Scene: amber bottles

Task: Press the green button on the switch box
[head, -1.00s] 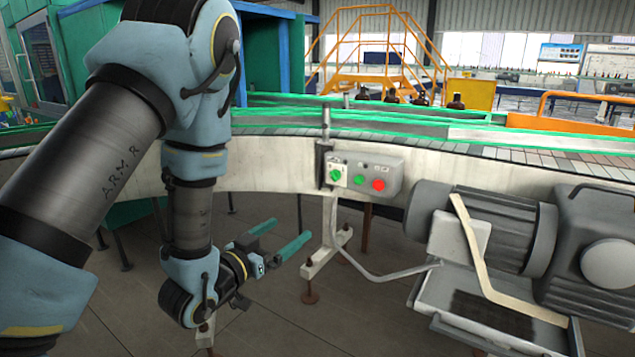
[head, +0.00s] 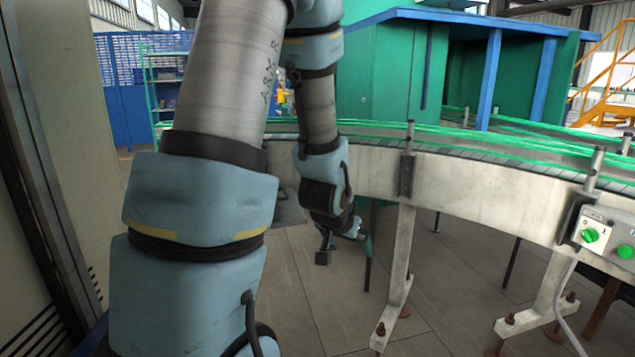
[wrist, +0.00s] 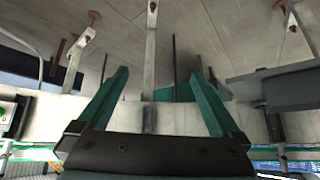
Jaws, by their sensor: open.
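The grey switch box (head: 606,238) is at the right edge of the head view, on the side of the conveyor, and is partly cut off. Its green button (head: 627,251) is at the very edge, right of a green rotary knob (head: 590,236) on a white plate. The red button is out of the picture. My gripper (head: 367,250) hangs low in front of the conveyor, well left of the box and apart from it. In the wrist view my gripper (wrist: 160,78) shows two green fingers spread apart with nothing between them.
The curved conveyor (head: 480,195) with green rails runs across the head view on metal legs (head: 398,285). A pale wall or cabinet (head: 75,130) stands close at the left. Tiled floor (head: 450,300) lies open in front of the conveyor.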

